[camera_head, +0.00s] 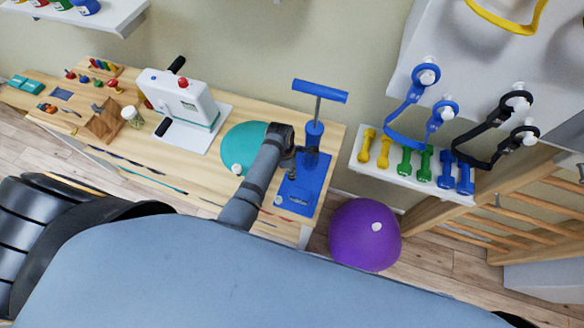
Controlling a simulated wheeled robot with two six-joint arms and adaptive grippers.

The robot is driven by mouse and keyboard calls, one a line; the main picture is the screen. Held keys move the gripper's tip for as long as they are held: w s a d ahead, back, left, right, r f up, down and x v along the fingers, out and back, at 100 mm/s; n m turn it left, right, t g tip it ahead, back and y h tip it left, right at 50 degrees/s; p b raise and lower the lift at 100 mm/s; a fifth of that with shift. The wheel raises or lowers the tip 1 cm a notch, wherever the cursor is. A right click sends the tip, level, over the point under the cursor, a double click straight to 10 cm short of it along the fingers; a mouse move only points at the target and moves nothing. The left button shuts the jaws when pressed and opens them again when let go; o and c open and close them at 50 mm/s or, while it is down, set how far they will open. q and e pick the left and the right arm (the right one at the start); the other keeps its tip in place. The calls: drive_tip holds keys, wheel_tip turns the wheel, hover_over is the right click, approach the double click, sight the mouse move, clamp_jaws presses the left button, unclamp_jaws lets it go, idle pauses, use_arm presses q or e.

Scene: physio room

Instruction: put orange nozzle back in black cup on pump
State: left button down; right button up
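The blue pump (314,134) stands upright at the right end of the wooden table, with a blue T-handle on top and a flat blue base (299,196). My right gripper (288,168), dark and small, is just left of the pump's barrel, low over the base. The arm comes up from the lower middle. Its wrist hides the fingers, so I cannot tell whether they are open or shut, or touch the pump. I cannot make out the orange nozzle or the black cup; the gripper and wrist cover that side of the pump. My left gripper is not in view.
A teal disc (240,143) lies left of the pump, partly behind my arm. A white hand-crank machine (184,98) stands farther left. A purple ball (365,234) is on the floor right of the table. A shelf (398,185) with dumbbells is at the right.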

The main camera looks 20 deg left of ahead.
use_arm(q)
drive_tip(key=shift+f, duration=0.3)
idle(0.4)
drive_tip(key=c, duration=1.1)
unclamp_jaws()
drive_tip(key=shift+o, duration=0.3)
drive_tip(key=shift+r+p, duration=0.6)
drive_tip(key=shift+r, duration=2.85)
